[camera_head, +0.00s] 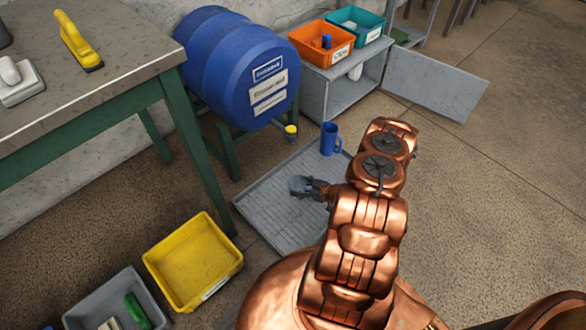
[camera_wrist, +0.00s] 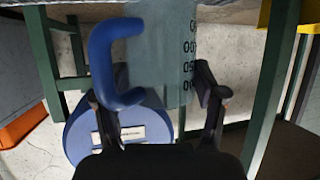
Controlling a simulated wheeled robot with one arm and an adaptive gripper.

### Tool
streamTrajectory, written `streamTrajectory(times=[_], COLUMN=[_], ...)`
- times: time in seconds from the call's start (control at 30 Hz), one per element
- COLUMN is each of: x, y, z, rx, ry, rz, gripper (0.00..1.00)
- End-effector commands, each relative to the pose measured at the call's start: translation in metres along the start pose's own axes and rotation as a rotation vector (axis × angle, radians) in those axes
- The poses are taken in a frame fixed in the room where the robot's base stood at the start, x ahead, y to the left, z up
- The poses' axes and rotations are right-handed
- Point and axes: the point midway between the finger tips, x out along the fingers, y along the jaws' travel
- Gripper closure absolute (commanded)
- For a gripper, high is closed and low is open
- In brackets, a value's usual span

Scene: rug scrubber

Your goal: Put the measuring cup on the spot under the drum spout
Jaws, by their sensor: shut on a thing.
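The measuring cup (camera_wrist: 160,60) is clear with dark markings and a blue handle (camera_wrist: 115,60). My gripper (camera_wrist: 150,105) is shut on it in the wrist view. In the head view the cup (camera_head: 299,184) is small and partly hidden by my gripper (camera_head: 313,188), over the grey ribbed tray (camera_head: 265,212). The blue drum (camera_head: 235,70) lies on a green stand, with a yellow-tipped spout (camera_head: 291,130) low at its front. The cup is in front of the spout, nearer my body. I cannot make out a marked spot under the spout.
A blue mug (camera_head: 329,138) stands at the tray's far corner, right of the spout. A yellow bin (camera_head: 195,262) and a grey bin (camera_head: 118,305) are at lower left. A grey shelf (camera_head: 325,90) holds orange and teal bins. A workbench (camera_head: 85,85) stands left.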

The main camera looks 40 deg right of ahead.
Motion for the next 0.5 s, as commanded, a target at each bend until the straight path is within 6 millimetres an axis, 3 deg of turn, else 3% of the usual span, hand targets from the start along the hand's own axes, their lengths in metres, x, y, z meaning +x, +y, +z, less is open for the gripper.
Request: streamTrajectory(times=[0.5], x=[0.073], y=[0.083], z=[-0.017], rx=[-0.007], ry=[0.004], rz=[0.000], gripper=[0.64])
